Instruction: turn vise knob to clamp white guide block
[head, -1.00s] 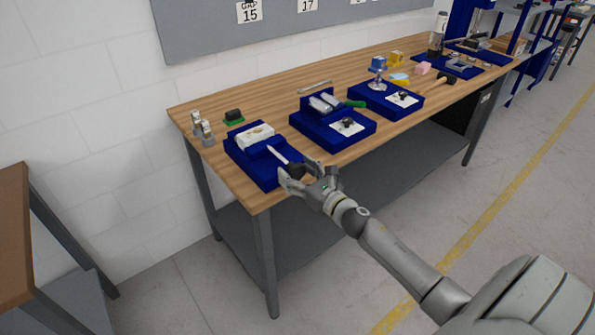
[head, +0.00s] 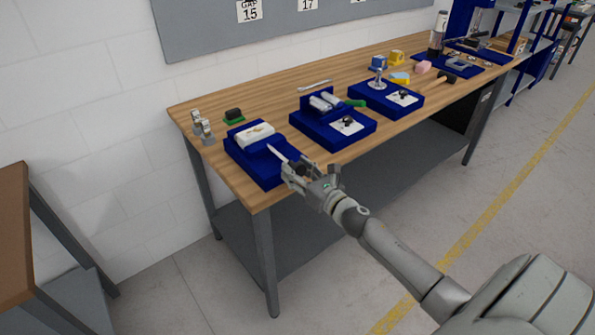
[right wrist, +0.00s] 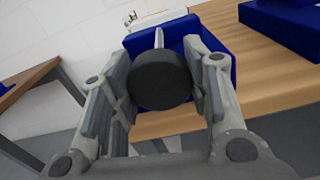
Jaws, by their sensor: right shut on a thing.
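The blue vise (head: 248,167) sits at the near left end of the workbench. The white guide block (head: 254,135) lies at the vise's far side. A silver screw (head: 276,152) runs from the vise toward my right gripper (head: 296,176). In the right wrist view, the round black knob (right wrist: 160,80) sits between the fingers of my right gripper (right wrist: 163,95), which is shut on it. In the head view the gripper largely hides the knob. The white block's edge also shows in the right wrist view (right wrist: 155,20). My left gripper is not in view.
A second blue fixture (head: 325,134) with grey cylinders and a third blue fixture (head: 385,100) stand farther right. Metal pieces (head: 202,128) and a green-based black block (head: 234,116) lie behind the vise. Free floor lies in front of the bench.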

